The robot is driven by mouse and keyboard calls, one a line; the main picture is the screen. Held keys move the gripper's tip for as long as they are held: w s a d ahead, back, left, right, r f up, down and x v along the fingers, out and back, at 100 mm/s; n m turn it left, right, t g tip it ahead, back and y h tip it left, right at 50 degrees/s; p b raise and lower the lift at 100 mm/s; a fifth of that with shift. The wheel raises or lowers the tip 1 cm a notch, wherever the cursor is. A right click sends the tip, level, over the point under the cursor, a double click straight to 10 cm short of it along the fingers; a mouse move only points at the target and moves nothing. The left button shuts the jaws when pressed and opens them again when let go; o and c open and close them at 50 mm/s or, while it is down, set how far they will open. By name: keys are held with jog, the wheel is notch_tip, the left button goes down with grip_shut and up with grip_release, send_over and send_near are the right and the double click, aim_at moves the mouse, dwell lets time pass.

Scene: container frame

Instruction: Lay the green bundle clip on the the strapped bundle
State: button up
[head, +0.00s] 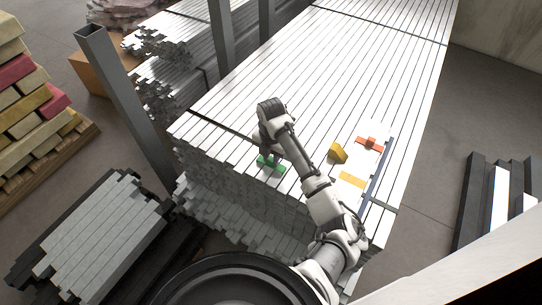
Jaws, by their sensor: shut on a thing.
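The green bundle clip (271,164) is at my gripper (268,157), which is shut on it. The clip is over the near left part of the large strapped bundle (310,75) of long pale metal profiles, close to its front edge. Dark straps cross this bundle near its front and far across its top. My arm reaches up from the bottom and bends down to the clip. The wrist hides part of the clip and the fingertips. I cannot tell whether the clip touches the profiles.
An orange-red clip-like piece (369,143), a yellow block (338,153) and a flat yellow-orange patch (352,180) are on the bundle's right side, beside a dark bar (382,170). Grey posts (125,105) stand at the left. A smaller profile stack (90,235) lies at lower left.

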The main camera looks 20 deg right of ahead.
aim_at(271, 159)
jog(key=shift+f, duration=0.1)
jog(key=o, duration=0.5)
jog(key=shift+f, duration=0.1)
jog(key=o, duration=0.5)
notch_tip(271, 159, up, 12)
jog(key=shift+r+b, duration=0.25)
jog(key=shift+b, duration=0.35)
